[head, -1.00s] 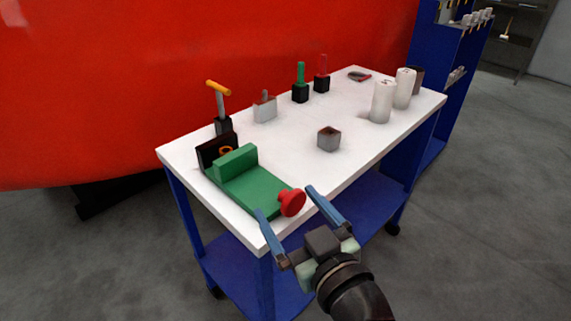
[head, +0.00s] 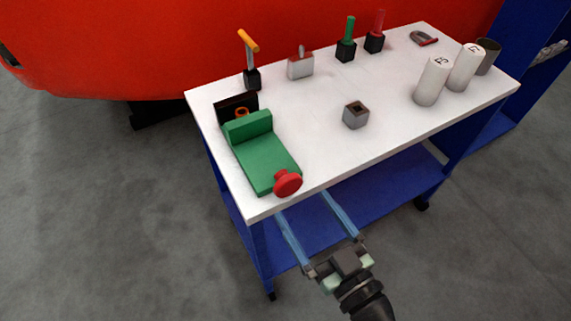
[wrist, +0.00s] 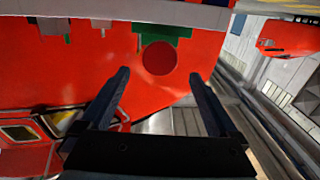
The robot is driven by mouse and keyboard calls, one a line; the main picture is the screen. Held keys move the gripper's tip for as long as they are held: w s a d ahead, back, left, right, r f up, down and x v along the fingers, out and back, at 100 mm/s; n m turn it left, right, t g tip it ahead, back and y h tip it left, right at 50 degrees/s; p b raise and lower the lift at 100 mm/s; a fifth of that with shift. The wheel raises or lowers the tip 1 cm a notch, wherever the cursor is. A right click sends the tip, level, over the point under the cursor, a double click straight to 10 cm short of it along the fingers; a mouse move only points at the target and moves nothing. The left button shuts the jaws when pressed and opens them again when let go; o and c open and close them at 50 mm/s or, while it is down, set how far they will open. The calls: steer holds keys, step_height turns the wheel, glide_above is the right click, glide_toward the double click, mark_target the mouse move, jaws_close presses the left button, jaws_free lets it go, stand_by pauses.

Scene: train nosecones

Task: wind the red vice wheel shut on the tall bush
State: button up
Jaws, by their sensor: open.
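The green vice (head: 262,158) sits at the near left corner of the white bench top. Its red wheel (head: 287,183) faces the near edge. In the wrist view the wheel (wrist: 159,56) appears as a red disc ahead of my fingertips, centred between them. My gripper (head: 303,204) is open and empty, its two blue fingers spread just in front of the wheel; I cannot tell whether they touch it. An orange ring (head: 241,112) shows at a dark plate (head: 222,107) behind the vice's green jaw. I cannot tell whether it is the tall bush.
A grey hollow block (head: 356,115) stands mid-bench. White cylinders (head: 432,81) stand at the right. An orange-handled tool (head: 249,42) and green- and red-handled tools (head: 347,32) line the back. A blue lower shelf (head: 375,187) lies under the top. A red train body (head: 130,45) is behind.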

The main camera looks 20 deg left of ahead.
mark_target(282, 171)
steer(key=p+x, duration=0.1)
steer(key=x, duration=0.9)
steer(key=shift+w, duration=0.1)
steer(key=c, duration=1.3)
steer(key=m+b, duration=0.1)
steer(key=m, duration=0.2)
steer(key=shift+d+f+m, duration=0.1)
steer(key=shift+m, duration=0.3)
steer(key=shift+w+m, duration=0.15)
steer(key=shift+m, duration=1.75)
